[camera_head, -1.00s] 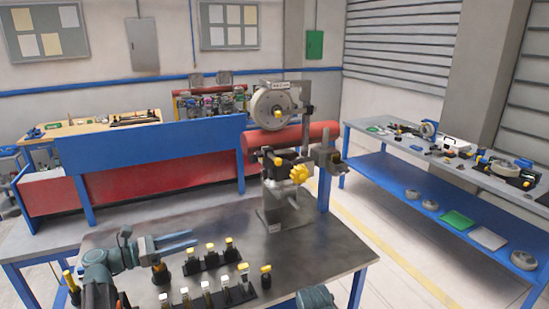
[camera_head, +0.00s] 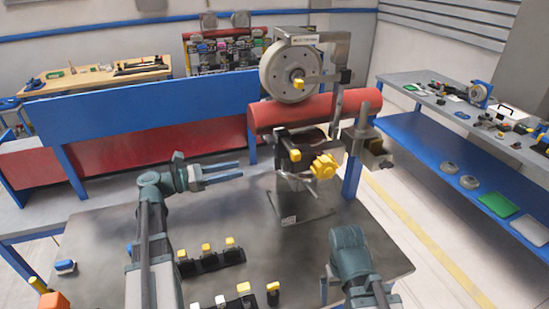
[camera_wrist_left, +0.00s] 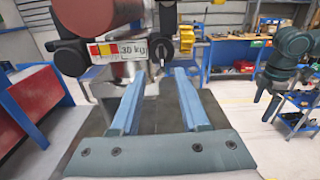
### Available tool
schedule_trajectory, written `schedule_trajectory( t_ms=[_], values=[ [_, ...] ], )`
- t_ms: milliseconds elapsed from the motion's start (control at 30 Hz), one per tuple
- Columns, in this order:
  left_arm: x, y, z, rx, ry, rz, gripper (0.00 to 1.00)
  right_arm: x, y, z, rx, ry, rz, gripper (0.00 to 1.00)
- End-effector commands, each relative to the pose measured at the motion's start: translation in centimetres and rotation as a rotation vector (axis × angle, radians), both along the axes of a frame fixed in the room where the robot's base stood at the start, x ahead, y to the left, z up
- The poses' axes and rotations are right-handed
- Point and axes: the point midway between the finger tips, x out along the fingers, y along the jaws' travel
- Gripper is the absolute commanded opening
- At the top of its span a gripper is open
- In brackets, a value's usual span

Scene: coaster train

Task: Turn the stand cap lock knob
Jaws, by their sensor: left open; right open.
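A grey metal stand (camera_head: 297,200) stands on the workbench. It carries a yellow lobed knob (camera_head: 323,166) on its right side and a smaller yellow-tipped knob (camera_head: 295,155) to the left of that. I cannot tell which is the cap lock knob.
A large grey wheel (camera_head: 290,72) and a red cylinder (camera_head: 265,115) are at the stand's upper part or behind it. Rows of yellow- and white-topped pieces (camera_head: 206,250) stand on the bench's front. A "30 kg" label (camera_wrist_left: 133,49) shows in the left wrist view.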

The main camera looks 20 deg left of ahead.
Motion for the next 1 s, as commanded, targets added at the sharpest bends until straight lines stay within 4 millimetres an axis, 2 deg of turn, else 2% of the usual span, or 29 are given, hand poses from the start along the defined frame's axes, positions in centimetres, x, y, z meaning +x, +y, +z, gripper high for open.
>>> schedule_trajectory(
  t_ms=[300,500,733,1000],
  values=[
    [3.6,-5.4,0.0,0.0,0.0,-0.004,0.45,0.0,0.0,0.0,0.0,0.0,0.0,1.0],
    [5.5,-8.2,0.0,0.0,0.0,-0.003,0.45,0.0,0.0,0.0,0.0,0.0,0.0,1.0],
    [6.7,-10.0,0.0,0.0,0.0,-0.001,0.45,0.0,0.0,0.0,0.0,0.0,0.0,1.0],
    [7.0,-10.4,0.0,0.0,0.0,0.001,0.45,0.0,0.0,0.0,0.0,0.0,0.0,1.0]
  ],
)
